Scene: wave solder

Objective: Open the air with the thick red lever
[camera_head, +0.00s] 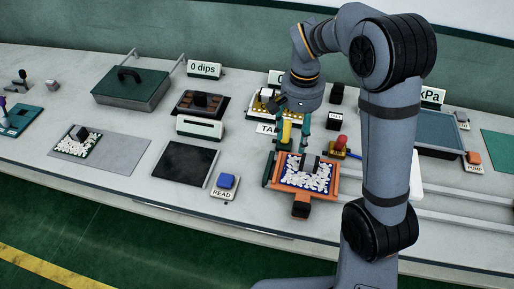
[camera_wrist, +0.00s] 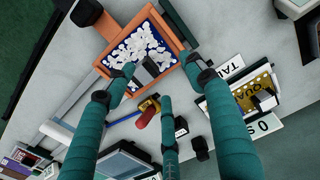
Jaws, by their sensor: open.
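The thick red lever (camera_head: 340,143) sits on a yellow valve body just right of the orange-framed carrier. In the wrist view the red lever (camera_wrist: 142,118) lies low between my fingers' line of sight, beside its yellow valve body (camera_wrist: 151,104). My gripper (camera_head: 295,148) has teal fingers spread open, pointing down, to the left of the lever and over the far edge of the carrier. In the wrist view my gripper (camera_wrist: 160,82) shows open, with nothing between the fingers. The lever appears apart from every finger.
The orange carrier (camera_head: 273,183) holds white pieces and a dark handle. A READ button (camera_head: 226,181) and black plate (camera_head: 184,163) are to its left. A PUMP button (camera_head: 473,158) is at the right. A small black-topped block (camera_head: 334,122) stands behind the lever. Rails run right of the carrier.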

